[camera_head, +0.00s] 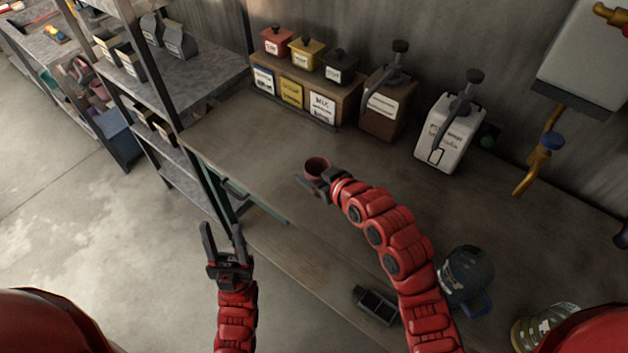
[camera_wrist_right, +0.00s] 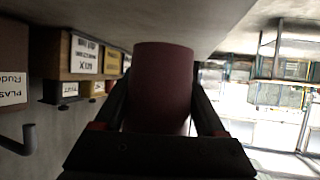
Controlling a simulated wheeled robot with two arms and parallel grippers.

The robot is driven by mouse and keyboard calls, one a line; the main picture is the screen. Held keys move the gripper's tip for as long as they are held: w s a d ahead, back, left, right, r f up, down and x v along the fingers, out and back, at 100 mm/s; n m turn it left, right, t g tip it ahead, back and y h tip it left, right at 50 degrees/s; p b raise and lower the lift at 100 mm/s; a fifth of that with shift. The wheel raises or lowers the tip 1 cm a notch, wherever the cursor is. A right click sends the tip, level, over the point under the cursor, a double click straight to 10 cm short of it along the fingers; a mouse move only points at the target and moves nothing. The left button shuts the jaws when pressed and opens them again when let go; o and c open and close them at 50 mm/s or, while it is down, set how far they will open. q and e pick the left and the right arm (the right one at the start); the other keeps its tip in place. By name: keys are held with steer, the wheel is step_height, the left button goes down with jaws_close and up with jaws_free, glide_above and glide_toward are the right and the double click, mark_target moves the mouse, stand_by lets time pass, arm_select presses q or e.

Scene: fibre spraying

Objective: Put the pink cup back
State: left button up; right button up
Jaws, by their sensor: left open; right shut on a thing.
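The pink cup (camera_head: 316,166) is dark pink and upright in the head view, above or on the left part of the workbench; I cannot tell whether it touches the top. My right gripper (camera_head: 318,184) is shut on the cup. In the right wrist view the cup (camera_wrist_right: 162,88) fills the middle, with a finger of the right gripper (camera_wrist_right: 160,112) on each side. My left gripper (camera_head: 223,245) is open and empty, in front of the bench's left end, over the floor.
The workbench (camera_head: 260,150) is clear around the cup. A wooden rack (camera_head: 347,100) with labelled boxes and pots stands at the back, beside brown (camera_head: 386,105) and white (camera_head: 449,130) dispensers. A dark blue mug (camera_head: 466,275) and a small black tray (camera_head: 377,304) are nearer me. Metal shelves (camera_head: 190,65) stand left.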

step_height(320, 180, down, 5)
steer(key=shift+w+p, duration=0.1)
steer(key=shift+p, duration=0.6)
steer(key=shift+f, duration=0.4)
steer(key=shift+f, duration=0.1)
steer(key=shift+f, duration=0.1)
steer(key=o, duration=1.5)
